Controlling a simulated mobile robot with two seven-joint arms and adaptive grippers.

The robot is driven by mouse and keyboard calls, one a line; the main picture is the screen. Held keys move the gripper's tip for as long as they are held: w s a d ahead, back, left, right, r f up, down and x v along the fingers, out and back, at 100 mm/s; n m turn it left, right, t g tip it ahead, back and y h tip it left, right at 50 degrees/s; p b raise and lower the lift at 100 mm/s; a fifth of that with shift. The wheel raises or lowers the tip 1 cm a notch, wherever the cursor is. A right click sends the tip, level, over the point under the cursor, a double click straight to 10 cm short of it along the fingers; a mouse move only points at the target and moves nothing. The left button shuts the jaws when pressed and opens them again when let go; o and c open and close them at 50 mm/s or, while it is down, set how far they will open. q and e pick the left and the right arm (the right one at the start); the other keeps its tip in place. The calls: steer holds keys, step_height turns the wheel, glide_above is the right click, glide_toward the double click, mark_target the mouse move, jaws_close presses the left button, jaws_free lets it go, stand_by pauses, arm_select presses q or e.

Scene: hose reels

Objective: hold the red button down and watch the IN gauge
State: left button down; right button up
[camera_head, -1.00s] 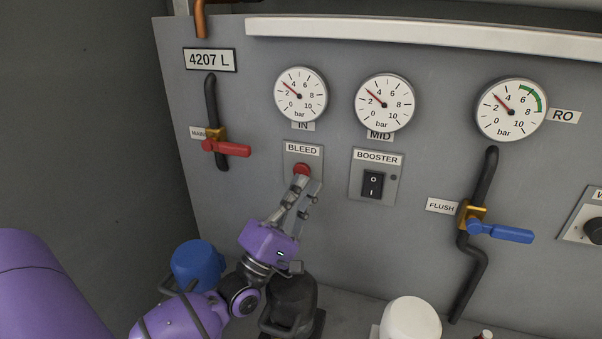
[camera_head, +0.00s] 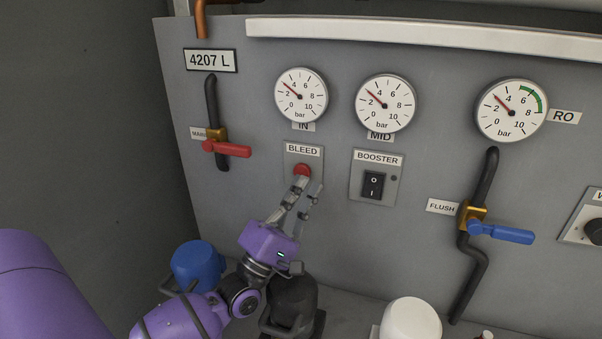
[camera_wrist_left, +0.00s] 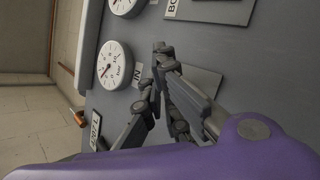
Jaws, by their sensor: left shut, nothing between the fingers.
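The red button (camera_head: 302,170) sits on the panel under the BLEED label (camera_head: 303,150). My left gripper (camera_head: 309,186) is shut and empty, its fingertips at the button's lower edge. I cannot tell whether they touch it or how far it is pressed. In the left wrist view the gripper (camera_wrist_left: 157,68) hides the button. The IN gauge (camera_head: 300,95) is above the button, its red needle between 2 and 4 bar. It also shows sideways in the left wrist view (camera_wrist_left: 114,65). My right gripper is in neither view.
The BOOSTER switch (camera_head: 373,184) and MID gauge (camera_head: 384,103) are to the right. The red-handled valve (camera_head: 229,149) is to the left. A blue-handled valve (camera_head: 502,232) and RO gauge (camera_head: 511,110) are further right. Blue (camera_head: 197,264), black (camera_head: 293,301) and white (camera_head: 411,318) housings stand below.

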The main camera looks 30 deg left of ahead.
arm_select(q)
steer(key=shift+w, duration=0.1)
steer(key=shift+w+a+h, duration=0.1)
steer(key=shift+w+h, duration=0.2)
steer(key=shift+w, duration=0.05)
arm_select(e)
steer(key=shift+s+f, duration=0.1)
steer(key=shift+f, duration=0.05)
